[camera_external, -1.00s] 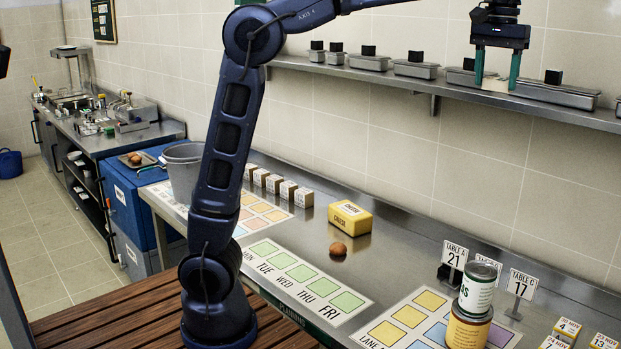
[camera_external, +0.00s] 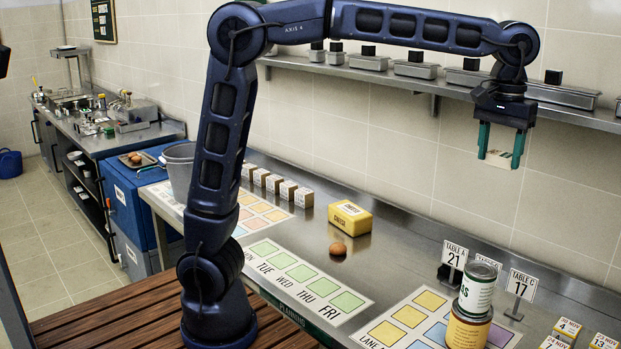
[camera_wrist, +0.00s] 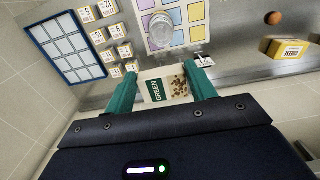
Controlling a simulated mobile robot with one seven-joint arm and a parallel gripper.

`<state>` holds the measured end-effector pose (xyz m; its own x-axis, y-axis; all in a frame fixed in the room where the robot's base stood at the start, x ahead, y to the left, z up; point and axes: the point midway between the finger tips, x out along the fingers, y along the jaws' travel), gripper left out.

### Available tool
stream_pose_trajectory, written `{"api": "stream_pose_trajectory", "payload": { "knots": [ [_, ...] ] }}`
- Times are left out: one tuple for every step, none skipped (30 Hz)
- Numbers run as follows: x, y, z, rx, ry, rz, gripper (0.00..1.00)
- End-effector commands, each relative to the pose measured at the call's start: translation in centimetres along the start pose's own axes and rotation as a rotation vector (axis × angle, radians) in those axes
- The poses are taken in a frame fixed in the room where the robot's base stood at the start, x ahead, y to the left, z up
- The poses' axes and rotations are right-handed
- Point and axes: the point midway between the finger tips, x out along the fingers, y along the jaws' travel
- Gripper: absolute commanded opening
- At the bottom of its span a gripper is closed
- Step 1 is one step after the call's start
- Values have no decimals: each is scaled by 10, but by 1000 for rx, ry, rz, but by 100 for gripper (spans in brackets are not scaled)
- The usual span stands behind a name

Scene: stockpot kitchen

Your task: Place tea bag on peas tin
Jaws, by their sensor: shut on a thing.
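My gripper (camera_external: 500,155) is high above the counter in front of the tiled wall, shut on the tea bag (camera_external: 499,159). In the wrist view the tea bag (camera_wrist: 166,88) is a flat pale packet with a green "GREEN" label, held between the two green fingers. The likely peas tin (camera_external: 478,286), white with a dark green label, stands upright on a yellow-brown tin (camera_external: 467,329). Its wording is mostly turned away. The stack is well below the gripper; its silvery top (camera_wrist: 162,24) shows beyond the tea bag in the wrist view.
Table number cards (camera_external: 453,255) stand close behind the tins. A mat with coloured squares (camera_external: 410,316) lies beside them. Small dated boxes (camera_external: 567,328) are at the right. A cheese block (camera_external: 350,217) and an egg (camera_external: 338,249) lie farther left. A wall shelf (camera_external: 400,80) runs behind the arm.

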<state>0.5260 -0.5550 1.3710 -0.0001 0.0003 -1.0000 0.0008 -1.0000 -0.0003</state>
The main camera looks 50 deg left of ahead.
Motion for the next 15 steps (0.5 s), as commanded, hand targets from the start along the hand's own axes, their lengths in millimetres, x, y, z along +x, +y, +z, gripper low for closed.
{"api": "stream_pose_trajectory", "payload": {
  "knots": [
    [14, -1, 1, 0, -2, -3, 34],
    [20, 0, 0, 0, -1, -2, 34],
    [27, 0, 1, 1, -2, -2, 34],
    [31, 0, 1, 1, -1, -1, 34],
    [35, 0, 0, 1, 0, 0, 34],
    [39, 0, 0, 1, 0, -1, 34],
    [42, 0, 0, 0, -1, -1, 34],
    [46, 0, 0, 0, -1, -1, 34],
    [50, 0, 0, 0, 0, 0, 34],
    [55, 0, 0, 0, -1, -1, 34],
    [60, 0, 0, -1, -1, -2, 34],
    [67, 0, 0, 0, -1, -1, 34],
    [73, 0, 0, 0, -1, -2, 34],
    [80, 0, 1, 0, -2, -2, 34],
    [89, 0, 1, 1, -2, -2, 34]
  ]
}}
